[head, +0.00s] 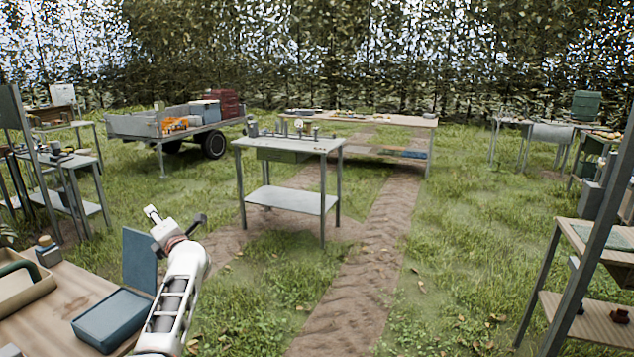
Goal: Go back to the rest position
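My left arm rises from the bottom left of the head view, and its gripper (176,217) points up and away. Its two fingertips stand apart, with nothing visible between them. It shows above the right end of a wooden table (50,310), in front of the grass and the dirt path. My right gripper is not in view.
On the wooden table stand a beige tray (30,297) and a small jar (47,252). A grey metal workbench (290,146) stands ahead, with a long table (400,121) and a trailer (135,125) behind. A shelf stand (585,320) is at right. The dirt path (350,300) is clear.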

